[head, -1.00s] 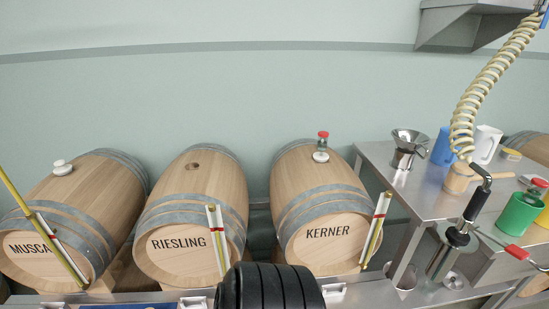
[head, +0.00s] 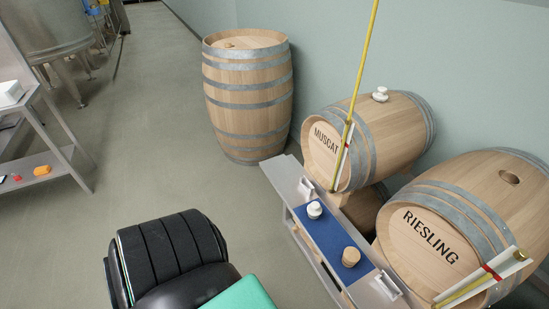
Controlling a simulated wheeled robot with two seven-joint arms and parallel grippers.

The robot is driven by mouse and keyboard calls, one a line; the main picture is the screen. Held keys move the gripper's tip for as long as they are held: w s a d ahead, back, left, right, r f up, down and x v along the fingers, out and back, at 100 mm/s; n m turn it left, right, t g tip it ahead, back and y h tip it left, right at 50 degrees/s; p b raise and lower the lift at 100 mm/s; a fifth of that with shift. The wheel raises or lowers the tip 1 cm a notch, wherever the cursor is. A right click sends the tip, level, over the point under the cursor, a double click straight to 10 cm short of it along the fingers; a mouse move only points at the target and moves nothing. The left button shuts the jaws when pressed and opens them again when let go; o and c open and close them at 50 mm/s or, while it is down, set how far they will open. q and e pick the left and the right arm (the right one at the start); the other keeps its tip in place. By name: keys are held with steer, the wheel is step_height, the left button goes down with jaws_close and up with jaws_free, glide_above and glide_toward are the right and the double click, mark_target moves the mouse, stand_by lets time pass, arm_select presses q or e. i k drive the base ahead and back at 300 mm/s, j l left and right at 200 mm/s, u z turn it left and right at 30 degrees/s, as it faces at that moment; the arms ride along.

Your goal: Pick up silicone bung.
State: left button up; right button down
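A white bung (head: 315,210) stands on the blue mat (head: 329,226) of a narrow metal shelf in front of the barrels. A tan, wood-coloured bung (head: 351,256) stands on the same mat, nearer to me. Another white bung (head: 380,95) sits on top of the MUSCAT barrel (head: 365,140). I cannot tell the bungs' material for sure; the white ones look like silicone. The RIESLING barrel (head: 445,235) has an open hole (head: 509,178) on top. Neither gripper shows; only black and green parts of mine show at the bottom.
An upright barrel (head: 248,100) stands on the floor beyond the shelf. A yellow-and-white rod leans at the MUSCAT barrel, another at RIESLING. A metal table (head: 45,150) stands at the left, a steel vat (head: 55,35) behind it. The floor between is clear.

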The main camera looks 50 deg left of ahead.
mark_target(314, 209)
steer(key=u, duration=1.2)
steer(key=z, duration=1.25)
steer(key=u, duration=1.25)
steer(key=i+j+z, duration=0.15)
steer(key=j, duration=0.45)
steer(key=i+j+z, duration=0.2)
steer(key=j, duration=0.4)
steer(key=j+z, duration=0.15)
steer(key=j, duration=0.45)
steer(key=k, duration=0.05)
